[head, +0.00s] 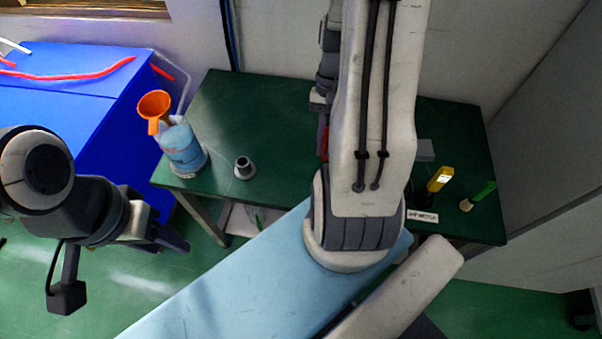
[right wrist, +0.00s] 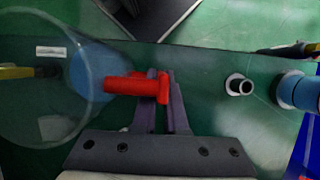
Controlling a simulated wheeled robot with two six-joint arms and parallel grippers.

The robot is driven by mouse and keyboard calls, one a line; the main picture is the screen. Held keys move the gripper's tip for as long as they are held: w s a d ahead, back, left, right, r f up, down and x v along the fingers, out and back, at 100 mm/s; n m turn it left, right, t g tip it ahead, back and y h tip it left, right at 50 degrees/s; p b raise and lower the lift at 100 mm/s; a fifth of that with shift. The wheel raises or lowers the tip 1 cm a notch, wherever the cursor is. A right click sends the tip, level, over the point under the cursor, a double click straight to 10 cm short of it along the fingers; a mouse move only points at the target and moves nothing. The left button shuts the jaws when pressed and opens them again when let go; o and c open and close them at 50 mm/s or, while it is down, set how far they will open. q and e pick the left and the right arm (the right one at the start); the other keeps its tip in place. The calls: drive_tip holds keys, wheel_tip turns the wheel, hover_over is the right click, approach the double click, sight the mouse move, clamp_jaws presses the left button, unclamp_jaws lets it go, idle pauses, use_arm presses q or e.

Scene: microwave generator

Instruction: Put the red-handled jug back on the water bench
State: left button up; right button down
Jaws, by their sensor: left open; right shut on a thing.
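The red-handled jug is clear, and its round body (right wrist: 38,118) fills the left of the right wrist view. My right gripper (right wrist: 162,82) is shut on its red handle (right wrist: 125,85). In the head view my right arm hides most of the jug, and only a bit of red handle (head: 324,142) shows. The jug is over the dark green water bench (head: 270,105); I cannot tell whether it touches the top. A blue round patch (right wrist: 92,85) shows beside and through the jug. My left gripper (head: 178,238) is open and empty, off the bench's front left.
A blue container (head: 182,150) with an orange funnel (head: 154,106) stands at the bench's left end, beside a small grey fitting (head: 244,168). A yellow tool (head: 440,178), a green-handled item (head: 483,191) and a white label (head: 424,216) are at the right.

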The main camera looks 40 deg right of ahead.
drive_tip(key=shift+w+a+f+p, duration=0.2)
drive_tip(key=shift+w+a+f, duration=0.75)
drive_tip(key=shift+w+f, duration=0.7)
drive_tip(key=shift+w+a+f+p, duration=0.15)
drive_tip(key=shift+w+a+f, duration=0.85)
drive_tip(key=shift+w+f, duration=0.65)
drive_tip(key=shift+w+a+f+p, duration=0.2)
drive_tip(key=shift+w+a+f, duration=0.95)
drive_tip(key=shift+f, duration=0.8)
drive_tip(key=shift+w+d+f, duration=0.1)
drive_tip(key=shift+w+d, duration=0.05)
drive_tip(key=shift+d, duration=0.05)
drive_tip(key=c, duration=1)
unclamp_jaws()
drive_tip(key=shift+f, duration=0.1)
drive_tip(key=shift+o, duration=0.2)
